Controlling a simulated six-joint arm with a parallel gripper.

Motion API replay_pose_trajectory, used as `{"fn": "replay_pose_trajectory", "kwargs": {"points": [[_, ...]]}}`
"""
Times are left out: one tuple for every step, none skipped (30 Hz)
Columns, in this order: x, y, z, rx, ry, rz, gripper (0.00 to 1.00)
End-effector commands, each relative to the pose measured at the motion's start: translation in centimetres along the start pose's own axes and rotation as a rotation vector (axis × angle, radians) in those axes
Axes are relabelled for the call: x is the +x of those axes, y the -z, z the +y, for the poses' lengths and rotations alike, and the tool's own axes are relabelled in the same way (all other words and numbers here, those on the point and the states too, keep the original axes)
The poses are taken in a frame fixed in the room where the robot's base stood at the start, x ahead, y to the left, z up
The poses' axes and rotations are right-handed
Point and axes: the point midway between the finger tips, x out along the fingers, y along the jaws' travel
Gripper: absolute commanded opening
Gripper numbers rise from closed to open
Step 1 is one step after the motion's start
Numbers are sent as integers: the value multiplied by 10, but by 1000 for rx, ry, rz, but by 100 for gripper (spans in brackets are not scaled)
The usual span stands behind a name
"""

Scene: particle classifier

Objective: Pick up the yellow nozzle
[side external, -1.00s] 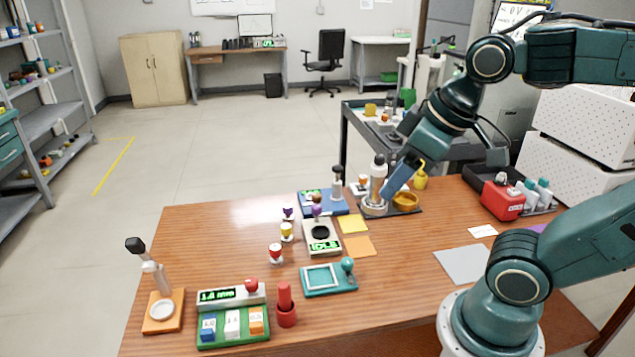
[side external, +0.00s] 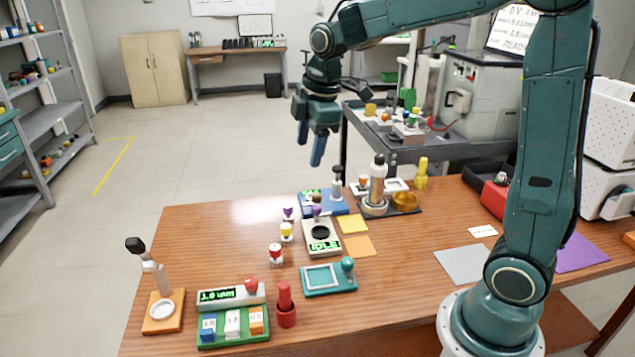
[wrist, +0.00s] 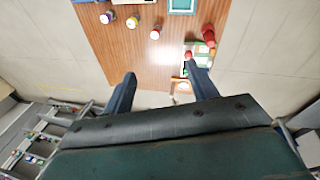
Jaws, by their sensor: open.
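A small white piece with a yellow band, which looks like the yellow nozzle (side external: 286,231), stands upright on the wooden table. It stands between a purple-banded piece (side external: 288,214) and a red-banded piece (side external: 275,253). In the wrist view the yellow-banded piece (wrist: 132,22) is near the top edge, beside the purple one (wrist: 107,17) and the red one (wrist: 155,32). My gripper (side external: 311,148) is raised high, its fingers pointing down. In the wrist view my gripper (wrist: 158,76) has its fingers apart with nothing between them.
A scale (side external: 322,240) reading IDLE stands right of the pieces. A teal frame (side external: 328,281), a red stand (side external: 286,307) and a green block tray (side external: 233,338) are nearer the front. A taller yellow bottle (side external: 421,173) stands at the back right. The left of the table is mostly clear.

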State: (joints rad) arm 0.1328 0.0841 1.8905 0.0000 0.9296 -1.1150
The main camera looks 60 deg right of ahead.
Motion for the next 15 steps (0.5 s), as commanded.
{"fn": "replay_pose_trajectory", "kwargs": {"points": [[10, 2, 10, -40, 13, -8, 58], [16, 2, 15, -68, 20, -11, 58], [23, 4, 22, -103, 28, -15, 58], [29, 4, 27, -131, 35, -18, 58], [35, 5, 32, -158, 41, -21, 58], [43, 5, 39, -194, 50, -24, 58], [49, 5, 44, -221, 56, -26, 58], [56, 6, 48, -248, 64, -28, 58], [64, 6, 55, -285, 74, -30, 58], [71, 6, 59, -313, 80, -32, 58], [78, 6, 64, -340, 88, -33, 58], [87, 6, 69, -376, 97, -34, 58], [94, 5, 73, -403, 105, -35, 58], [101, 5, 78, -430, 112, -35, 58], [111, 4, 83, -465, 122, -35, 58]]}}
